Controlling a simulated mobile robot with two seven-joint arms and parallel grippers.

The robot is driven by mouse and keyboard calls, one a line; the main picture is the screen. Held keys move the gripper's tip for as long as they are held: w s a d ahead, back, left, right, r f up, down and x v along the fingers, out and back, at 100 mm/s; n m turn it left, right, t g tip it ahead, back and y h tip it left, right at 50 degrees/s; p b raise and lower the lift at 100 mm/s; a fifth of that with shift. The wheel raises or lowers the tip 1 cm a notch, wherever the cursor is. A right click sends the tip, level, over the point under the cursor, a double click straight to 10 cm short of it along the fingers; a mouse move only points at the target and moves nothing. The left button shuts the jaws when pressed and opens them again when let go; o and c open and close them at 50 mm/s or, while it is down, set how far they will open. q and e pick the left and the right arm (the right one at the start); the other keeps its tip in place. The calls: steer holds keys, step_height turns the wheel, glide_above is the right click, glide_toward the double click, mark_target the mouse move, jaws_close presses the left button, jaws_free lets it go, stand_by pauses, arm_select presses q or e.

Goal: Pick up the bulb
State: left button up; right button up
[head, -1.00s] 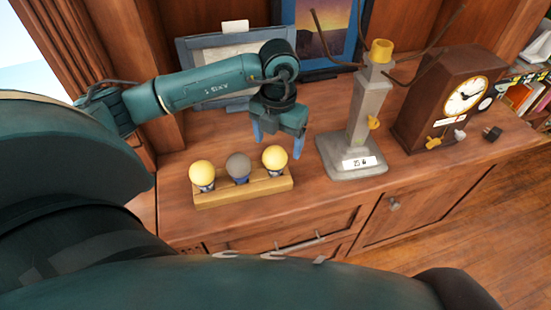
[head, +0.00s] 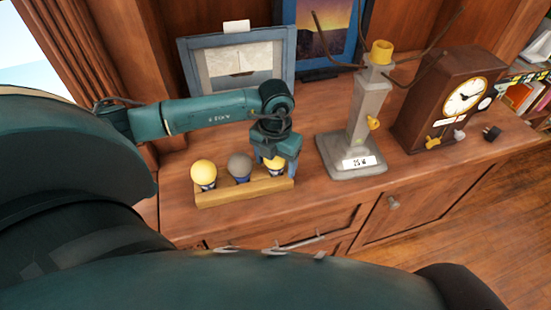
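Three bulbs stand upright in a row in a wooden holder (head: 240,194) on the cabinet top. The left bulb (head: 203,172) is yellow, the middle bulb (head: 239,166) is dark grey, and the right bulb (head: 273,164) is yellow. My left gripper (head: 276,168) points down over the right yellow bulb, with its fingers around or close beside it. The gripper body hides the top of that bulb. I cannot tell whether the fingers touch it. My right gripper is not in view.
A grey lamp stand (head: 362,120) with a yellow socket and a label stands right of the holder. A brown clock (head: 450,100) is farther right. A framed picture (head: 236,62) leans behind my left arm. The cabinet top (head: 300,205) is clear in front.

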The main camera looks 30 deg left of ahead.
arm_select(q)
steer(key=c, duration=0.7)
steer(key=shift+o, duration=0.2)
steer(key=shift+r, duration=0.1)
